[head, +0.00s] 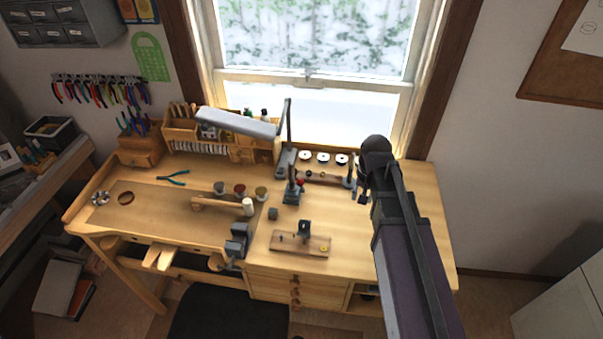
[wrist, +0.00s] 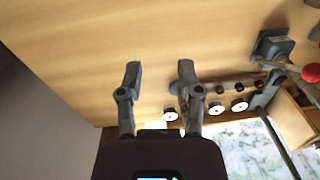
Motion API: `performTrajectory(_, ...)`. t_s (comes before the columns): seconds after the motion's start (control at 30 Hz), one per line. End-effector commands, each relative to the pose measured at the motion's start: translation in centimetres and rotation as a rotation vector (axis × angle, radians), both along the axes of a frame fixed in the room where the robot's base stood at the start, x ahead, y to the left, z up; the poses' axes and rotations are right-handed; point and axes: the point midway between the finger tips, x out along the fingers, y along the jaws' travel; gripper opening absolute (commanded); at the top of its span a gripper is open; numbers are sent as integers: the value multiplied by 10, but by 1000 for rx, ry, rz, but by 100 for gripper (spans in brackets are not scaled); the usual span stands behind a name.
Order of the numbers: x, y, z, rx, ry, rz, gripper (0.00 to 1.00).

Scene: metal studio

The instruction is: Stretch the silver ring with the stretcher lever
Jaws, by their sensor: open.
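The ring stretcher appears to be the small dark grey stand (head: 293,192) with a red ball on its lever (head: 300,182), near the middle of the bench. In the wrist view its grey base (wrist: 272,48) and red ball (wrist: 311,73) show at the right edge. My gripper (head: 363,188) is over the right part of the bench, to the right of the stretcher and apart from it. In the wrist view my gripper (wrist: 159,72) has its fingers spread, with only bare bench top between them. I cannot make out the silver ring in either view.
The wooden bench (head: 400,180) stands under a window. A wooden board with a small dark device (head: 304,230) lies at the front. A mallet (head: 222,204), a vise (head: 237,241) and a lamp (head: 237,123) are left. Round discs (head: 323,157) line the back. The bench's right part looks clear.

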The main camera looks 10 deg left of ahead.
Motion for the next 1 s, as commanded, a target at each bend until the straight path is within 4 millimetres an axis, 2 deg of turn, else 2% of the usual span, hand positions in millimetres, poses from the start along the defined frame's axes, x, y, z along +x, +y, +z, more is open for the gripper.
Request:
performTrajectory(0.03,13,21,21,6,0,0,47)
performTrajectory(0.3,42,117,69,35,2,-33,47)
performTrajectory(0.4,47,145,81,44,5,-44,47)
performTrajectory(0.5,49,165,88,50,7,-52,47)
performTrajectory(0.7,50,182,93,55,9,-61,47)
performTrajectory(1.0,49,181,92,55,9,-62,47)
